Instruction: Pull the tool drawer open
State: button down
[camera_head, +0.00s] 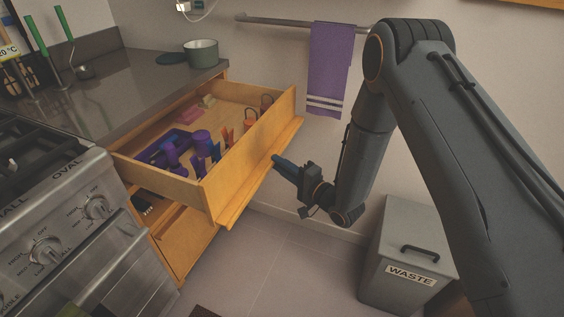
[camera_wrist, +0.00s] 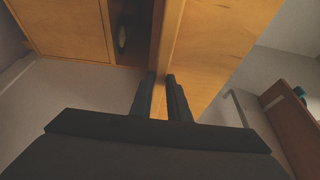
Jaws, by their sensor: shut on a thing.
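The tool drawer (camera_head: 208,195) is maple-coloured and stands pulled well out from under the counter. Purple, orange and other tools (camera_head: 180,152) lie inside it. A wooden ledge runs along the lower edge of its front. My gripper (camera_head: 277,160) is at this ledge, at the middle of the drawer front, reaching in from the right. In the wrist view, the two dark fingers (camera_wrist: 163,90) are close together on the wooden edge of the drawer front (camera_wrist: 205,50). The exact contact is partly hidden by the fingers.
A stove (camera_head: 60,230) stands at the left. A green pot (camera_head: 201,53) sits on the counter (camera_head: 130,75). A grey waste bin (camera_head: 405,255) stands on the floor at the lower right. A purple towel (camera_head: 330,65) hangs from a wall rail. Floor in front of the drawer is clear.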

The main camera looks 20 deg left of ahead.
jog(key=shift+d, duration=0.15)
jog(key=c, duration=1.7)
grip_release()
jog(key=v, duration=0.7)
jog(key=shift+s+d+b, duration=0.15)
jog(key=shift+d+b, duration=0.15)
jog(key=shift+b, duration=0.1)
